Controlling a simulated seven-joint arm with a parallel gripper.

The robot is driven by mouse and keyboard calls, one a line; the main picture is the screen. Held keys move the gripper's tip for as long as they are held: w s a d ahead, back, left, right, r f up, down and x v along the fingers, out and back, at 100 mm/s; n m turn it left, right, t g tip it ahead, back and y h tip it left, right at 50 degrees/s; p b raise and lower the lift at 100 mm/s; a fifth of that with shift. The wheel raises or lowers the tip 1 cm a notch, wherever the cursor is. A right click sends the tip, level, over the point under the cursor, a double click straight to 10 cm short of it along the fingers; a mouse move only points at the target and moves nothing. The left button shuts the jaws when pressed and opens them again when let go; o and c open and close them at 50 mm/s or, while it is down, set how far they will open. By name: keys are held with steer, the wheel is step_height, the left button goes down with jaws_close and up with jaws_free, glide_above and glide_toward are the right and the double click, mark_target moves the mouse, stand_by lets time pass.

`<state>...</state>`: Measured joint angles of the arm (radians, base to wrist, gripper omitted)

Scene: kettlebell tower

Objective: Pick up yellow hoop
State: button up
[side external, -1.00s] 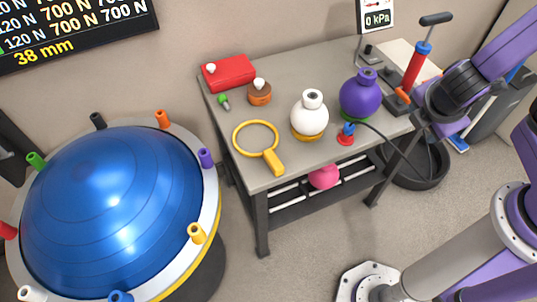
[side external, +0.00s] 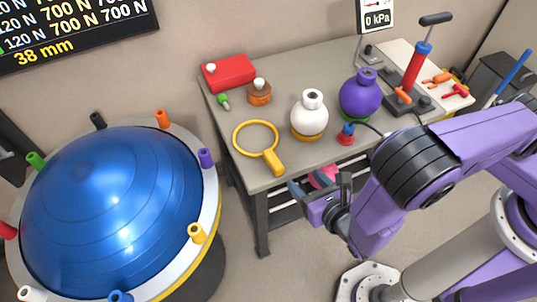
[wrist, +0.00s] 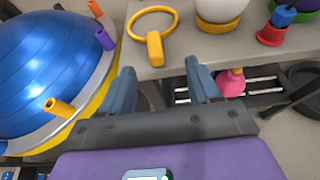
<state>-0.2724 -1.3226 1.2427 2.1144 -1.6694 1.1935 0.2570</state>
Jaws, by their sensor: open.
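The yellow hoop (side external: 236,135) lies flat on the grey table near its left front corner. Its thick yellow handle (side external: 274,163) points toward the front edge. In the wrist view the hoop (wrist: 136,24) is at the upper middle, with its handle (wrist: 155,48) nearest me. My gripper (side external: 306,192) is open and empty, off the table's front edge, to the right of the handle in the side view. In the wrist view its two blue-grey fingers (wrist: 161,84) stand apart, with the handle beyond and between them.
A white kettlebell (side external: 311,118) and a purple one (side external: 361,97) stand right of the hoop. A red box (side external: 229,73) and a brown weight (side external: 260,92) are behind it. A blue dome (side external: 112,210) with coloured pegs is left. A pink kettlebell (wrist: 231,84) sits below the tabletop.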

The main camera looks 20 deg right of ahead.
glide_toward(273, 158)
steer(key=shift+n+y, duration=0.4)
steer(key=x, duration=0.6)
steer(key=shift+d+f, duration=0.1)
steer(key=shift+d, duration=0.25)
steer(key=shift+x, duration=2.6)
steer(key=shift+a+f, duration=0.1)
steer(key=shift+c, duration=0.3)
steer(key=c, duration=1)
steer(key=shift+r, duration=0.2)
